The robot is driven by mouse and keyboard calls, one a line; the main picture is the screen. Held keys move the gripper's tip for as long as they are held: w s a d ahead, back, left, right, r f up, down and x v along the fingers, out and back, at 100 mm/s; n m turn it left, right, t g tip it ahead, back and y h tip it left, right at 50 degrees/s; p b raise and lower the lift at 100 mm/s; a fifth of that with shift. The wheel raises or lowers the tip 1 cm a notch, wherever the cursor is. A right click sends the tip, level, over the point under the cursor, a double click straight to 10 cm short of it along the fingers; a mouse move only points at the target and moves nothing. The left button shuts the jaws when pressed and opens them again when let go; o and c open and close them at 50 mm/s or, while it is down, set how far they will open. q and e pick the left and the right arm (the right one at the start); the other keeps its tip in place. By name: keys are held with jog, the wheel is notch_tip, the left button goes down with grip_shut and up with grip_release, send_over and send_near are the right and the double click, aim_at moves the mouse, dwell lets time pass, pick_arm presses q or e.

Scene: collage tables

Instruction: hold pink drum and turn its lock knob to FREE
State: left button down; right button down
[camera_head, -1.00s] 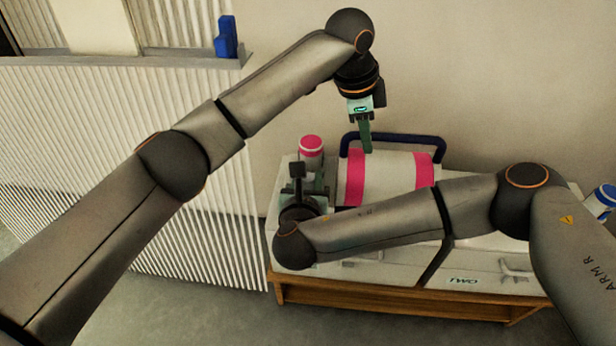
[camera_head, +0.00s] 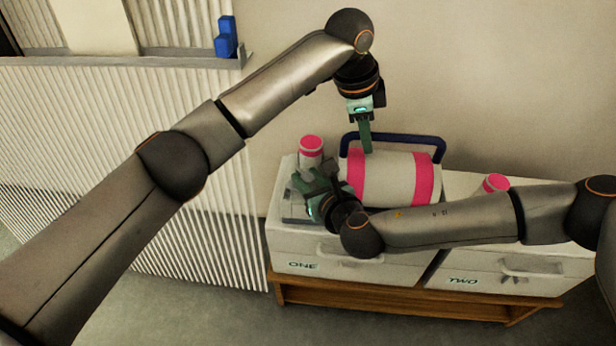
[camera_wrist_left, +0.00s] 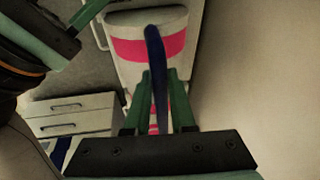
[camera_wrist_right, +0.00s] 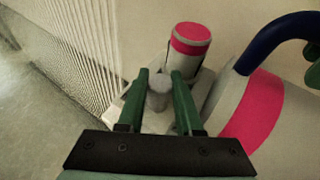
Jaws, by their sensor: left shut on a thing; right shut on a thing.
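The pink drum (camera_head: 392,182) is a white cylinder with pink bands, lying on its side on the white cabinet top under a dark blue handle (camera_head: 405,137). My left gripper (camera_head: 366,142) comes down from above, shut on the handle; the left wrist view shows the blue bar (camera_wrist_left: 157,75) between its green fingers. My right gripper (camera_head: 312,183) is at the drum's left end. In the right wrist view its fingers are shut on a grey round knob (camera_wrist_right: 158,92), which I take for the lock knob. The knob's marking and setting cannot be read.
A pink-topped canister (camera_head: 311,150) stands close behind the right gripper. Another (camera_head: 492,184) stands right of the drum, partly behind my right arm. Drawers marked ONE (camera_head: 302,266) and TWO (camera_head: 463,281) face the front. A wall is behind.

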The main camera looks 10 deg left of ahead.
jog(key=shift+w+d+n+g+y, duration=0.1)
jog(key=shift+n+g+y, duration=1)
jog(key=shift+n+y, duration=0.35)
jog(key=shift+n, duration=0.25)
jog(key=c, duration=0.6)
grip_release()
